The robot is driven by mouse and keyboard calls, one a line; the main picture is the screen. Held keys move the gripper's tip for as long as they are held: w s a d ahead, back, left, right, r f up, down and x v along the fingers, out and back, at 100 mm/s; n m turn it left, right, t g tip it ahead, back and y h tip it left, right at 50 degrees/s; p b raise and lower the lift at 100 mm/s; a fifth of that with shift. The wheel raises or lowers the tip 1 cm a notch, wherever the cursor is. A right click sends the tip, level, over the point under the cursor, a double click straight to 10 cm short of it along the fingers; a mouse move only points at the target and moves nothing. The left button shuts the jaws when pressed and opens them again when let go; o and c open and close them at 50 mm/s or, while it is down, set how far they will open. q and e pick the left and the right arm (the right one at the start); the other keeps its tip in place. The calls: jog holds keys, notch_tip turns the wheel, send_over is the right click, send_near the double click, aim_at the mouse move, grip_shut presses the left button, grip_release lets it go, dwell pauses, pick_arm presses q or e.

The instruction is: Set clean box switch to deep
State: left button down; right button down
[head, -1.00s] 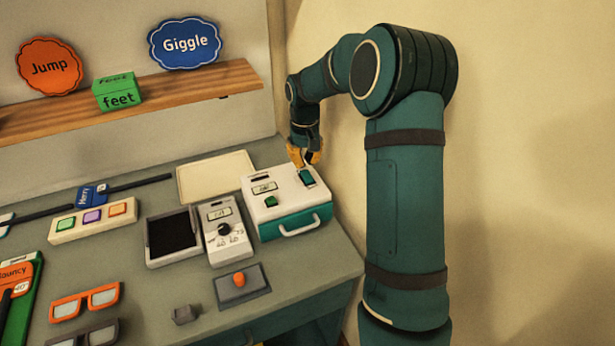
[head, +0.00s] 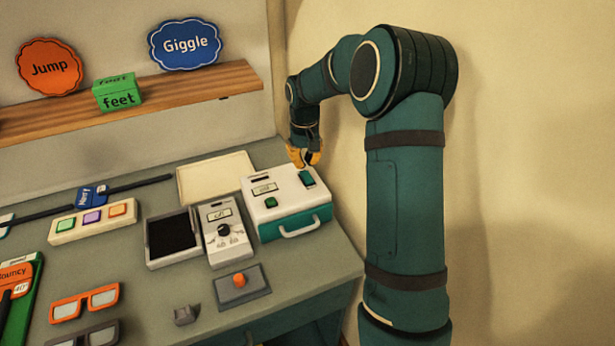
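The clean box (head: 283,197) is a white-topped box with a teal front and a pale handle, at the right end of the table. On its top are a small label, a green button (head: 271,202) and a teal switch (head: 306,178) near the back right. My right gripper (head: 305,163) has yellow fingers and is just behind the switch, above the back edge of the box. The fingers are small in view, and I cannot tell whether they touch the switch or how far apart they are. My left gripper is not in view.
A grey dial box (head: 226,243) and a black-lined tray (head: 172,240) stand left of the clean box. An orange button on a grey plate (head: 242,287) lies in front. A cream panel (head: 216,178) lies behind. The wall is close on the right.

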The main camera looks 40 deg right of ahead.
aim_at(305, 173)
jog(key=shift+f+b, duration=0.95)
jog(key=shift+f, duration=0.8)
dwell(0.9)
jog(key=shift+r, duration=0.1)
jog(key=shift+r+p, duration=2.85)
jog(key=shift+r, duration=0.6)
